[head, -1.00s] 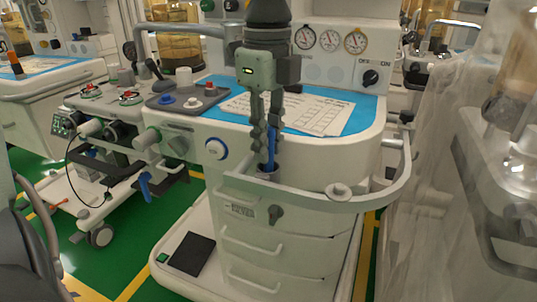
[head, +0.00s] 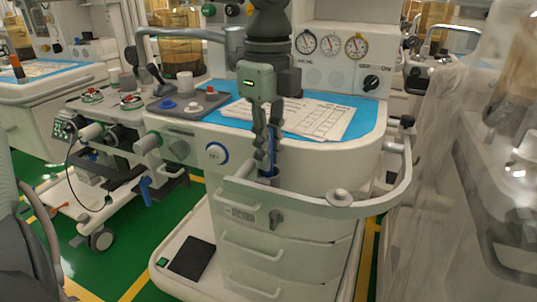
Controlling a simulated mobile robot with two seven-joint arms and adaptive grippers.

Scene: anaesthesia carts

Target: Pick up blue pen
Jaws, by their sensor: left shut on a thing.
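The blue pen (head: 273,159) stands upright in a small holder (head: 268,180) on the front rail of the central anaesthesia cart. Only a narrow blue strip of it shows between and beside the fingers. My left gripper (head: 267,167) comes down from above and is shut on the pen, with its fingertips just over the holder's rim. The pen's lower end is hidden in the holder. My right gripper is not in view.
The white rail (head: 365,208) curves around the cart's front and right side. Papers (head: 318,119) lie on the blue worktop behind the gripper. A grey tray (head: 188,102) with small items is to the left. A plastic-draped machine (head: 450,150) stands at the right.

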